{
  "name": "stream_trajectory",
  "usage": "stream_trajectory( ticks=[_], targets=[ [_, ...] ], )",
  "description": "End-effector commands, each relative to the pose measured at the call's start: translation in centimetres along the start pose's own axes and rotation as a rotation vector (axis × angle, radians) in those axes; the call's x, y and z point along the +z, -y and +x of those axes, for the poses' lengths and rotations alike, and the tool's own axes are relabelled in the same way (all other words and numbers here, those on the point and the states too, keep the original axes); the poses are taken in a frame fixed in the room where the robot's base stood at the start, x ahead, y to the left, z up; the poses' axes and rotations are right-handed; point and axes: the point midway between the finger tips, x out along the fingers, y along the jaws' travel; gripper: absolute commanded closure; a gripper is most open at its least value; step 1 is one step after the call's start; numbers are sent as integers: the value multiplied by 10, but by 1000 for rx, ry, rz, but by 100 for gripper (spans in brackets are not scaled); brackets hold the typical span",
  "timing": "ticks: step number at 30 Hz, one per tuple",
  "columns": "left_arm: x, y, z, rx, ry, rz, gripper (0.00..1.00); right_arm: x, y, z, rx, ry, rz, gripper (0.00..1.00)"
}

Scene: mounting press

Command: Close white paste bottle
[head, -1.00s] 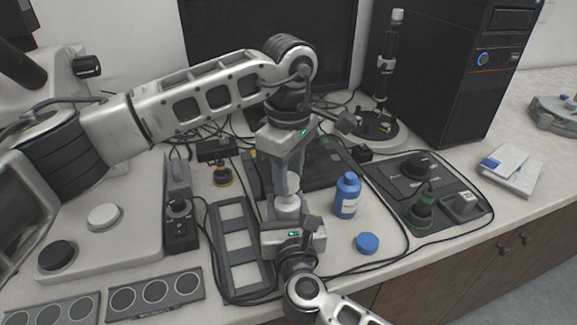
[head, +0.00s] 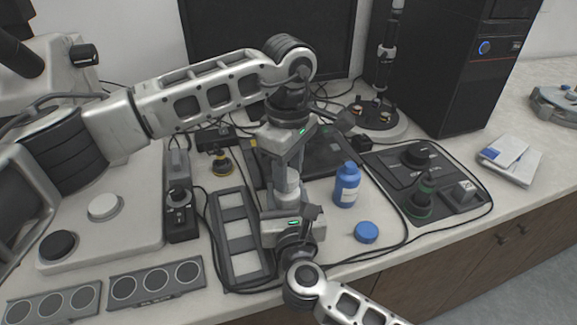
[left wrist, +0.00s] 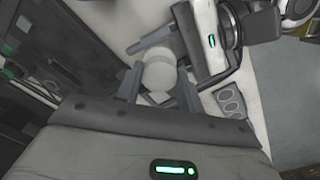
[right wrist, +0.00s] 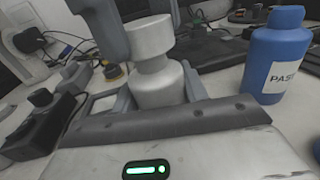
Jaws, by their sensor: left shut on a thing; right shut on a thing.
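The white paste bottle (head: 287,192) stands upright between the fingers of my right gripper (head: 289,212), which is shut on its body. In the right wrist view the bottle (right wrist: 158,88) shows its rounded shoulder, with the white cap (right wrist: 151,38) directly above. My left gripper (head: 287,165) points down from above and is shut on the cap. In the left wrist view the cap (left wrist: 160,73) sits between the left fingers. The cap looks lined up with the bottle's neck; I cannot tell whether it is fully seated. The left fingers hide part of it.
A grey frame with square openings (head: 237,222) lies to the left. A control box (head: 422,178) and cables are at right. Grey trays (head: 154,284) lie at front left.

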Motion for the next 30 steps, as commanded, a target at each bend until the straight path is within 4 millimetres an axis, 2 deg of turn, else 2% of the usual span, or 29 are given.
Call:
stream_trajectory(
  ticks=[24,25,28,30],
  targets=[
    [0,0,12,-1,0,0,83,0,0,0,-1,0,0,98],
    [0,0,12,0,0,0,83,0,0,0,-1,0,0,100],
    [0,0,12,0,0,42,83,0,0,0,-1,0,0,100],
    [0,0,11,1,-1,135,83,0,0,0,-1,0,0,100]
  ],
)
